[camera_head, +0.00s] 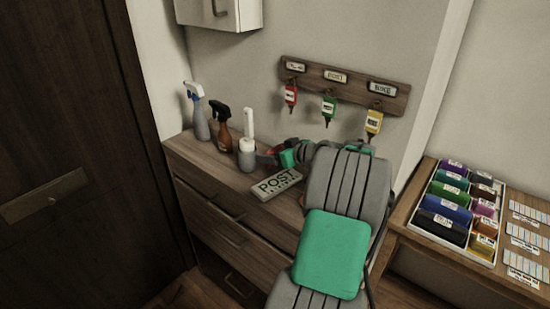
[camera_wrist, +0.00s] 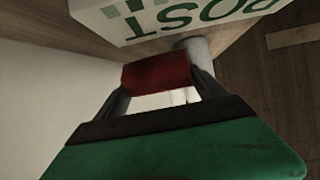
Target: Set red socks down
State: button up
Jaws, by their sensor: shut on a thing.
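The red socks (camera_wrist: 157,72) are a rolled red bundle held between the two fingers of my gripper (camera_wrist: 160,85) in the wrist view. In the head view my gripper (camera_head: 272,157) is over the wooden chest top (camera_head: 188,143), and a little of the red shows at its tip, mostly hidden by the arm. The gripper is shut on the socks. I cannot tell whether the socks touch the chest top.
A POST block (camera_head: 276,182) lies close by, in front of the gripper. A tray (camera_head: 439,237) of coloured rolls sits on the right table.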

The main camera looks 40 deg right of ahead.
jog(key=shift+f, duration=1.4)
jog(key=o, duration=1.3)
